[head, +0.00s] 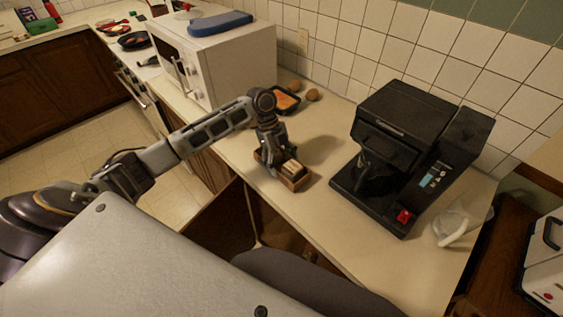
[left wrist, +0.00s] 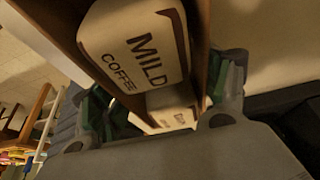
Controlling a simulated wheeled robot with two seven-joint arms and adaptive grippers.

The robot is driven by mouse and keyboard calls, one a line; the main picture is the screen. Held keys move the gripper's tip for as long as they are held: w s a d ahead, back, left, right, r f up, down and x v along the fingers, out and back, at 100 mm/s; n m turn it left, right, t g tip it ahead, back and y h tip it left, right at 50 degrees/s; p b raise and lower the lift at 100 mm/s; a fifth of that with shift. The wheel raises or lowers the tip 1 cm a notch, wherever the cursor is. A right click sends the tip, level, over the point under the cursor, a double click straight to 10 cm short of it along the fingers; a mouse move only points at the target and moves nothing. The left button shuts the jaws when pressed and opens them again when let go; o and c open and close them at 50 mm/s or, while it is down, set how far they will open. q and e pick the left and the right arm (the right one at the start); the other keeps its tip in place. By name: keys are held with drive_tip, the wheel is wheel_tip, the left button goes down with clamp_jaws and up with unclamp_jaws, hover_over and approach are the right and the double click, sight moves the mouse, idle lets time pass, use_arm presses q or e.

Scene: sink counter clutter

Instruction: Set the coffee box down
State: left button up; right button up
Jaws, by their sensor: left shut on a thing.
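The coffee box (head: 295,182) is a small open wooden box holding pale packs, one of them marked "MILD COFFEE" in the left wrist view (left wrist: 139,48). My left gripper (head: 276,162) is shut on the box from above, its green-padded fingers on either side of it in the left wrist view. The box is at the front part of the counter (head: 335,225), between the microwave and the coffee maker. Whether its underside touches the counter is hidden. My right gripper is not in view.
A black coffee maker (head: 412,150) stands to the right of the box. A white microwave (head: 215,60) stands to the left, with a dark tray of orange food (head: 286,100) and brown round items (head: 312,95) near it. An open cabinet door (head: 215,222) is below. Counter in front of the coffee maker is clear.

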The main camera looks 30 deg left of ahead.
use_arm(q)
drive_tip(key=shift+f, duration=0.1)
drive_tip(key=o, duration=1)
drive_tip(key=shift+b+v, duration=0.65)
drive_tip(key=shift+v, duration=5.5)
